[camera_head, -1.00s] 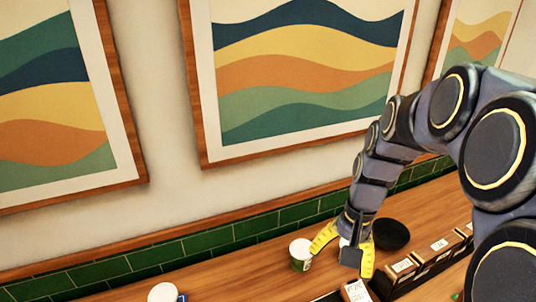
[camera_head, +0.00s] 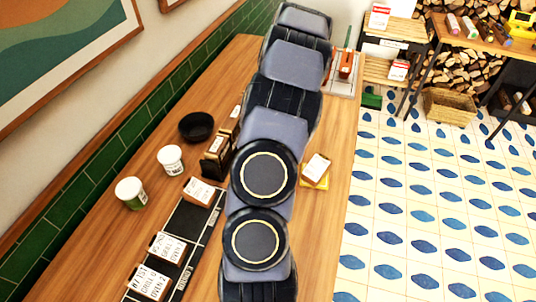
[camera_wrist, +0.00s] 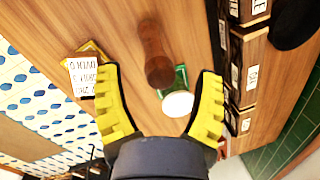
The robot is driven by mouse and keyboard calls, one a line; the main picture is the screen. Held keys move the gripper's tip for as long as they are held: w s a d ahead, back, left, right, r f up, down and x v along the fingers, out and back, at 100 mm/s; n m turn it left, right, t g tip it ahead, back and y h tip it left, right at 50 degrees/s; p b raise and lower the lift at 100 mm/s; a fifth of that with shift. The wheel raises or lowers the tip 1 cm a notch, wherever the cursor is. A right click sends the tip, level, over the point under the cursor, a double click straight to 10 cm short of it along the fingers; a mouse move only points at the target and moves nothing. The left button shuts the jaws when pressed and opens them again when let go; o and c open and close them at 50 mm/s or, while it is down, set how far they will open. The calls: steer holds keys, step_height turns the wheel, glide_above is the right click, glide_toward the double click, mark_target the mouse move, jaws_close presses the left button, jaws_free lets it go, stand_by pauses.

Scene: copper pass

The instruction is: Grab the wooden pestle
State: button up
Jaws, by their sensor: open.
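The wooden pestle (camera_wrist: 152,50) shows in the wrist view as a dark brown turned piece with a rounded end towards me. It stands out from the wooden counter (camera_wrist: 60,25), between and beyond the yellow fingers. My gripper (camera_wrist: 158,72) is open, with one finger on each side of the pestle's line and nothing held. I cannot tell how far the pestle is from the fingertips. In the head view my arm hides both the pestle and the gripper.
A round white-topped item (camera_wrist: 177,103) with green beside it lies near the pestle. Dark card boxes (camera_wrist: 243,75) stand close right. A white card on a yellow base (camera_head: 316,168) sits near the counter edge. A black bowl (camera_head: 196,126) and two white cups (camera_head: 171,159) stand along the wall.

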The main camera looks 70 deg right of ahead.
steer(key=f, duration=0.4)
steer(key=shift+w+f, duration=0.15)
steer(key=shift+w, duration=0.1)
jaws_close()
